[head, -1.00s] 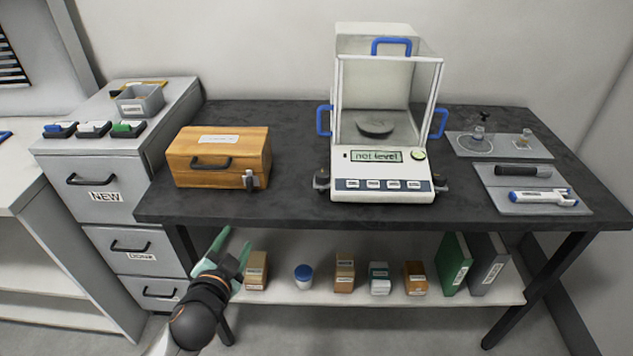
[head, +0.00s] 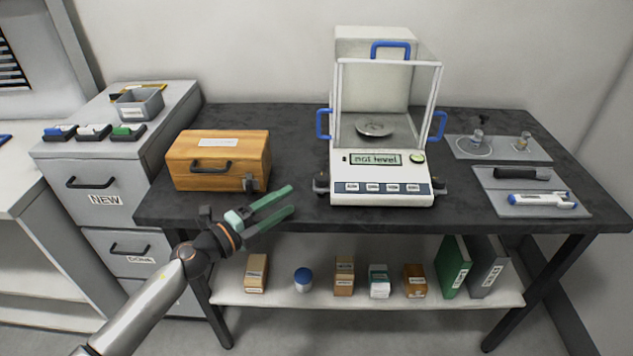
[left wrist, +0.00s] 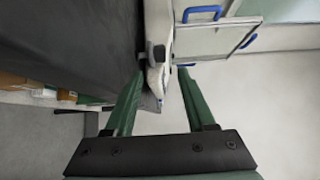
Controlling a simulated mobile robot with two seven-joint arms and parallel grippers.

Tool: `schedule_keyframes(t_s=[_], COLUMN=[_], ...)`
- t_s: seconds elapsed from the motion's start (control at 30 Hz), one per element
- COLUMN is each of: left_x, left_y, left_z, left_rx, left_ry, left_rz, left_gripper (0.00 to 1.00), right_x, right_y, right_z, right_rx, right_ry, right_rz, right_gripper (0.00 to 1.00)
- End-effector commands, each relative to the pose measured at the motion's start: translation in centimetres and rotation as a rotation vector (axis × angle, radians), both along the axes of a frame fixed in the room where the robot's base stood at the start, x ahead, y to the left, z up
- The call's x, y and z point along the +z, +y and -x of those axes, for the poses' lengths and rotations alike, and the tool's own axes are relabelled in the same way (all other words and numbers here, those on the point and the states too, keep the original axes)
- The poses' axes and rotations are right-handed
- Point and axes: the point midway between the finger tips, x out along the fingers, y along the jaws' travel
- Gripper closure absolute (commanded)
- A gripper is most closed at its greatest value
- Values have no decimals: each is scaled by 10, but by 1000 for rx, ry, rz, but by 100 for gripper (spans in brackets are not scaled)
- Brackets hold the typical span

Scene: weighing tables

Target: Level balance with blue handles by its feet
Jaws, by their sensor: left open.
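The balance (head: 382,170) stands on the dark table, with blue handles on its left side, right side and top. Its display (head: 375,159) reads "not level", and a round green level bubble (head: 418,156) sits beside it. A dark left foot (head: 321,184) and right foot (head: 440,186) stick out at its front corners. My left gripper (head: 292,199) is open and empty in front of the table's edge, left of the left foot, fingers pointing right. In the left wrist view the balance (left wrist: 205,42) lies ahead, with a dark foot (left wrist: 158,53) beyond the open fingers. My right gripper is not in view.
A wooden box (head: 218,160) with a black handle stands left of the balance, close to my left gripper. Trays (head: 530,198) with tools and weights lie on the right. Below, a shelf (head: 330,298) holds small boxes and binders. Table between box and balance is clear.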

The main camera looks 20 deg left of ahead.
Motion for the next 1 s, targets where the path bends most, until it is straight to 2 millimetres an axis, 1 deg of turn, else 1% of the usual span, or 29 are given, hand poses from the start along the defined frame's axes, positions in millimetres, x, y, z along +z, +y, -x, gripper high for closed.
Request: schedule_keyframes(t_s=[0.03, 0.3, 0.5, 0.7, 0.97, 1.0], left_x=[2, 1, 0, 0, 0, 0], left_y=[-5, -29, -43, -49, -49, -49], left_z=[-9, -52, -77, -87, -88, -88], left_rx=[0, 1, 1, 1, 1, 1], left_ry=[-3, -3, -1, -1, 0, -1], left_rz=[3, 5, 4, 3, 2, 3], left_gripper=[45, 45, 45, 45, 45, 46], right_x=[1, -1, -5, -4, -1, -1], right_y=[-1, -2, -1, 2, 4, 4], right_z=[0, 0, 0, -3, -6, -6], right_rx=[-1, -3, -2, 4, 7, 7], right_ry=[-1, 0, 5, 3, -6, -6], right_rz=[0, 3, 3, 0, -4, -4], right_gripper=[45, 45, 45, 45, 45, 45])
